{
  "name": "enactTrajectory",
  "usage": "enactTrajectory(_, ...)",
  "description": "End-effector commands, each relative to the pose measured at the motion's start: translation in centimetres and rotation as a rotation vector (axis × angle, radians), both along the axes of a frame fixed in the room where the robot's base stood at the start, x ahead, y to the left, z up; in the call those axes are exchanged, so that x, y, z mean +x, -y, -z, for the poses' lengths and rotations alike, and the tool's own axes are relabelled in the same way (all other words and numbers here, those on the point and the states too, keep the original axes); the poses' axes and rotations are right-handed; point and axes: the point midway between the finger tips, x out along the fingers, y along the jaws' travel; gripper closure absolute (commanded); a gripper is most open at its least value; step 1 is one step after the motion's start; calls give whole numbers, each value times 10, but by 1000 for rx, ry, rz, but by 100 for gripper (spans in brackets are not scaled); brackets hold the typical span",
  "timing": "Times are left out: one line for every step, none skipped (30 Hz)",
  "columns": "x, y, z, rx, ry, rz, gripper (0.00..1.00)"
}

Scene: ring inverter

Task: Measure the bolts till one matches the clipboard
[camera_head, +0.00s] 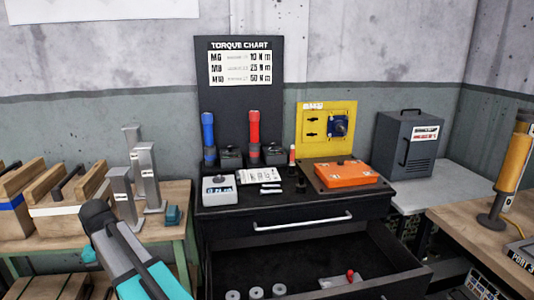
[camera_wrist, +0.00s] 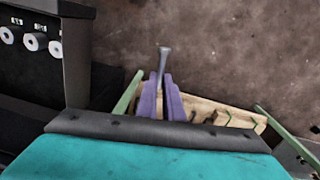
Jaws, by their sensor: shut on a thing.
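In the wrist view, my gripper (camera_wrist: 163,88) has purple fingers shut on a grey bolt (camera_wrist: 164,56), whose head sticks out beyond the fingertips. In the head view my arm crosses the lower left; I cannot make out the fingertips there. A white printed sheet (camera_head: 260,175), possibly the clipboard, lies on the black cabinet top; its text is too small to read. Small silver pieces (camera_head: 270,188), perhaps bolts, lie in front of it. A grey box with a display (camera_head: 219,190) stands to their left; its reading is unclear.
The black drawer (camera_head: 310,268) is open, with several grey rings (camera_head: 256,292) and a red-topped item (camera_head: 350,275) inside. An orange case (camera_head: 346,173) sits on the cabinet's right. Metal posts (camera_head: 145,165) stand on the left bench. A torque chart (camera_head: 240,66) hangs behind.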

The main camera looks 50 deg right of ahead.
Motion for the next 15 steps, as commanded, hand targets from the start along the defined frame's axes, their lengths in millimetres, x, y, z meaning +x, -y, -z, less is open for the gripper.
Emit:
enactTrajectory(0, 0, 0, 0, 0, 0, 100)
enactTrajectory(0, 0, 0, 0, 0, 0, 100)
enactTrajectory(0, 0, 0, 0, 0, 0, 100)
enactTrajectory(0, 0, 0, 0, 0, 0, 100)
enactTrajectory(0, 0, 0, 0, 0, 0, 100)
enactTrajectory(0, 0, 0, 0, 0, -1, 100)
enactTrajectory(0, 0, 0, 0, 0, -1, 100)
enactTrajectory(0, -1, 0, 0, 0, -2, 100)
enactTrajectory(0, -2, 0, 0, 0, -3, 100)
enactTrajectory(0, -2, 0, 0, 0, -4, 100)
enactTrajectory(0, -3, 0, 0, 0, -5, 100)
enactTrajectory(0, -3, 0, 0, 0, -6, 100)
enactTrajectory(0, -4, 0, 0, 0, -6, 100)
enactTrajectory(0, -4, 0, 0, 0, -7, 100)
enactTrajectory(0, -5, 0, 0, 0, -8, 100)
